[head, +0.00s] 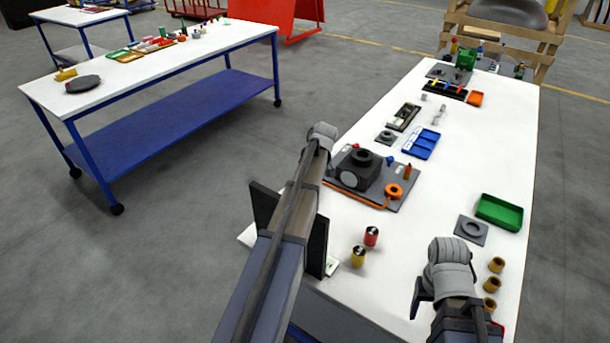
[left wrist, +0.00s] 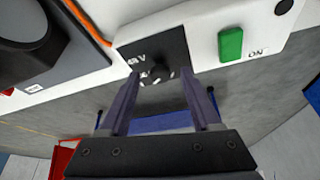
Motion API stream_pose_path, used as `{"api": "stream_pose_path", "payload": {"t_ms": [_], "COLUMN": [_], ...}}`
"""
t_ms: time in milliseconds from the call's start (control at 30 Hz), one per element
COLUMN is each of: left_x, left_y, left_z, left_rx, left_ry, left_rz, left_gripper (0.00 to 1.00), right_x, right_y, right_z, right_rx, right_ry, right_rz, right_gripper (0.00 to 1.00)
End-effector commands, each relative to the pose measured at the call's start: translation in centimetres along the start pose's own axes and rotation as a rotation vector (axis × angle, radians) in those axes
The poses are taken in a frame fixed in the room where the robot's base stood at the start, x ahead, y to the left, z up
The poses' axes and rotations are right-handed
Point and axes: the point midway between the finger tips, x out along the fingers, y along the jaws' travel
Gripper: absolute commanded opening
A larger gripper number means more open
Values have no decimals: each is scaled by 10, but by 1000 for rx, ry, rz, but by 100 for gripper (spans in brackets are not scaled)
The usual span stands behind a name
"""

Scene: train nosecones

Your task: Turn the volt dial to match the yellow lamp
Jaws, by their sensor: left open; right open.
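In the left wrist view, the volt dial (left wrist: 157,73) is a small black knob with white marks, on a black plate labelled V. The plate sits on a white panel (left wrist: 197,32) with a green ON switch (left wrist: 231,44). My left gripper (left wrist: 160,78) is open, its fingers either side of the dial; I cannot tell whether they touch it. In the head view my left arm hides the dial; only a white edge of the panel (head: 333,266) shows. My right gripper (head: 420,297) is open over the table's near right. I cannot make out a lit yellow lamp.
A red cylinder (head: 371,236) and a yellow cylinder (head: 358,258) stand near the panel. A grey plate with a black block (head: 357,172) lies beyond them. A green tray (head: 499,212) and several brown rings (head: 496,265) are at the right. The table's middle has clear space.

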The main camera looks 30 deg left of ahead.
Motion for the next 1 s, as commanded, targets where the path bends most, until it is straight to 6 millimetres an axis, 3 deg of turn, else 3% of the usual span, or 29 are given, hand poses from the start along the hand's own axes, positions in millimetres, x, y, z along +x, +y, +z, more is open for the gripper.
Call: {"api": "stream_pose_path", "payload": {"t_ms": [267, 800, 1000], "left_x": [-7, -72, -79], "left_y": [0, 0, 0], "left_z": [-1, -2, 0], "left_rx": [0, 1, 0], "left_ry": [0, 0, 0], "left_rz": [0, 0, 0], "left_gripper": [64, 64, 64], "right_x": [-7, -67, -73], "right_y": [1, 6, 7], "right_z": [0, 4, 4], "right_rx": [0, -1, -2], "right_ry": [0, 0, 0], "right_rz": [0, 0, 0], "right_gripper": [62, 62, 62]}}
